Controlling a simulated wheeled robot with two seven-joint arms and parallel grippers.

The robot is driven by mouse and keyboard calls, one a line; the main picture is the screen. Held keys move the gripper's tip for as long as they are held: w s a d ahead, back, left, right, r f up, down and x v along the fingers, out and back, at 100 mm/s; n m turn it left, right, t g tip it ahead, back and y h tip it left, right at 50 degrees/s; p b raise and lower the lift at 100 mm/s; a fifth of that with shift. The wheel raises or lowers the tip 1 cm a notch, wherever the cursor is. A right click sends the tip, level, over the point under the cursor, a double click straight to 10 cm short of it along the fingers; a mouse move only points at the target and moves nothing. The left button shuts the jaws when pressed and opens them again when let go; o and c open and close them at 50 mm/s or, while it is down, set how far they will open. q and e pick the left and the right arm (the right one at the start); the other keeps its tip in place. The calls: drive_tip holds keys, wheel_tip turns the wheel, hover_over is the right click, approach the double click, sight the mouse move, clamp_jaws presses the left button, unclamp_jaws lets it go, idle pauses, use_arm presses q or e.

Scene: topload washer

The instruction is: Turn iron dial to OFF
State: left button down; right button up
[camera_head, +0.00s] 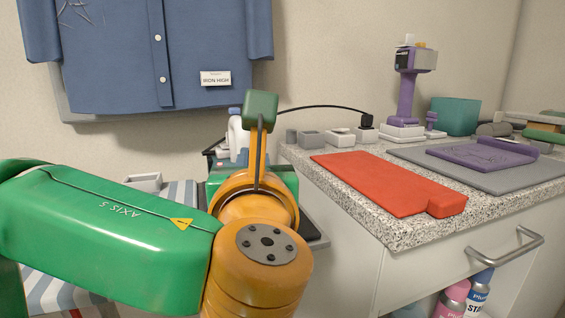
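The iron (236,136), white and blue, stands partly hidden behind my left arm, and a black cord runs from its area to the counter at right. Its dial cannot be made out. My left arm, green and orange, comes in from the left and reaches forward toward the iron. My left gripper lies around or behind the orange wrist, and its fingertips cannot be made out, so I cannot tell if it is open or touching the iron. My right gripper is not in view.
A blue shirt (130,50) hangs behind, with an "IRON HIGH" label (216,79). Bottles (479,287) show below the counter.

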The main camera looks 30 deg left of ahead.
use_arm(q)
drive_tip(key=shift+y, duration=0.3)
drive_tip(key=c, duration=0.9)
unclamp_jaws()
drive_tip(key=shift+a, duration=0.1)
